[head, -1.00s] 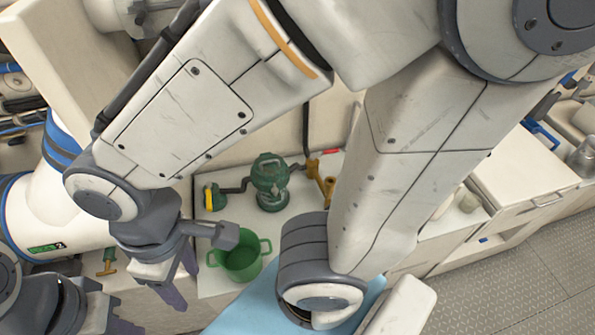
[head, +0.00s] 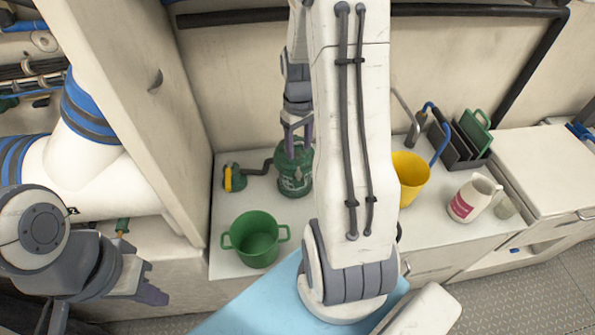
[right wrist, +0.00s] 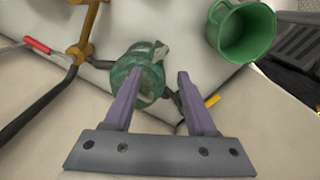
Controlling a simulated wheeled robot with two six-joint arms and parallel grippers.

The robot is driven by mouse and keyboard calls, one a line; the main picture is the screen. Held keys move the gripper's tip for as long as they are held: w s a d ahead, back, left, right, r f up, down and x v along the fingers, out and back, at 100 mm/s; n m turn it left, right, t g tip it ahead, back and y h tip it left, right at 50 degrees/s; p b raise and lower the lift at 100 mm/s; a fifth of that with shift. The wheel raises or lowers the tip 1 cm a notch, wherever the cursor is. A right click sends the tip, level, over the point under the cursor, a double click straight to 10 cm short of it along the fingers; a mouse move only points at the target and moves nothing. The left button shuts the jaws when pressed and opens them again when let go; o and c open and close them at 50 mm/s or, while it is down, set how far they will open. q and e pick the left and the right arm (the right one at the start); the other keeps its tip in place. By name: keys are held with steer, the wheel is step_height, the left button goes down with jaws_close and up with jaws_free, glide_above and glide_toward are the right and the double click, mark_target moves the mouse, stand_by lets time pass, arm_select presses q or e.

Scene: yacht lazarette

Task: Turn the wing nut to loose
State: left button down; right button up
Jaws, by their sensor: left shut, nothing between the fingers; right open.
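The green strainer-like housing (head: 293,181) stands on the white counter against the back wall. My right gripper (head: 297,128) is above it, fingers pointing down and partly covering its top. In the right wrist view the open fingers (right wrist: 159,76) have the housing (right wrist: 150,78) between and beyond their tips; I cannot tell whether they touch it. I cannot make out the wing nut clearly in either view. My left gripper (head: 150,292) is shut and empty at the lower left, low beside the counter and away from the housing.
A green two-handled bucket (head: 254,240) stands in front of the housing. A yellow-handled valve (head: 230,178) is left of it on a dark pipe. A yellow bucket (head: 411,177) and white bottle (head: 473,198) stand to the right. A tall cream panel (head: 130,90) rises at left.

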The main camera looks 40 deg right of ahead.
mark_target(299, 172)
step_height(299, 172, down, 10)
steer(key=shift+f+p, duration=0.1)
steer(key=shift+p, duration=0.3)
